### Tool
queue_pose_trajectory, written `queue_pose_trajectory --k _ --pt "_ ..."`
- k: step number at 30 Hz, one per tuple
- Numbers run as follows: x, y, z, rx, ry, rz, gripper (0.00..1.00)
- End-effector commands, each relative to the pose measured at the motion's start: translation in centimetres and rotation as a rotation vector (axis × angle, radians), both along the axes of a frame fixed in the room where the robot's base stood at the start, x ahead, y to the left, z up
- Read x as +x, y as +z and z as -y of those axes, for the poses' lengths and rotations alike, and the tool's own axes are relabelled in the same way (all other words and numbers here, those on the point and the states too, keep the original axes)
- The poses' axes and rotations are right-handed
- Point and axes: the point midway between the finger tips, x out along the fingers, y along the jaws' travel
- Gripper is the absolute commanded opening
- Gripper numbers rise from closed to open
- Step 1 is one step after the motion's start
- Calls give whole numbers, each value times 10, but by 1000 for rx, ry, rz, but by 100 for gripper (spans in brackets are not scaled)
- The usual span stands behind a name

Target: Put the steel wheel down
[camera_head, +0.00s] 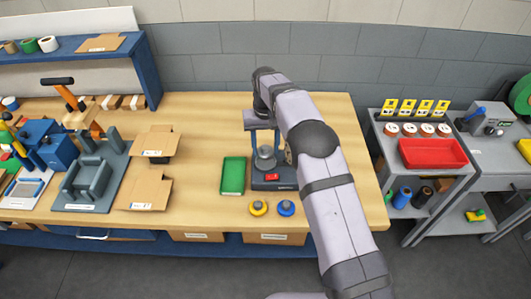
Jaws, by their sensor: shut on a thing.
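My gripper (264,147) reaches down over the small dark machine (271,184) near the right part of the wooden bench. It is shut on the steel wheel (265,152), a small grey round piece at the fingers. The wheel is over the machine's round silver top; I cannot tell whether they touch. The machine has a red switch on its front. My arm hides the area right of the machine.
Open cardboard boxes (151,190) and a grey fixture (88,181) stand further left. A cart with a red bin (432,153) stands right.

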Motion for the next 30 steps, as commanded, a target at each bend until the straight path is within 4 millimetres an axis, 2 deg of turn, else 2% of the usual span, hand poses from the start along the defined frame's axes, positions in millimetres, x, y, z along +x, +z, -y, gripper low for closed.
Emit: queue_pose_trajectory --k 10,28,29,30 --pt "-1 -33 0 0 0 -1 14" --pt "0 -44 0 0 0 0 14" --pt "-1 -43 0 0 0 -1 52" --pt "-1 -43 0 0 0 -2 62"
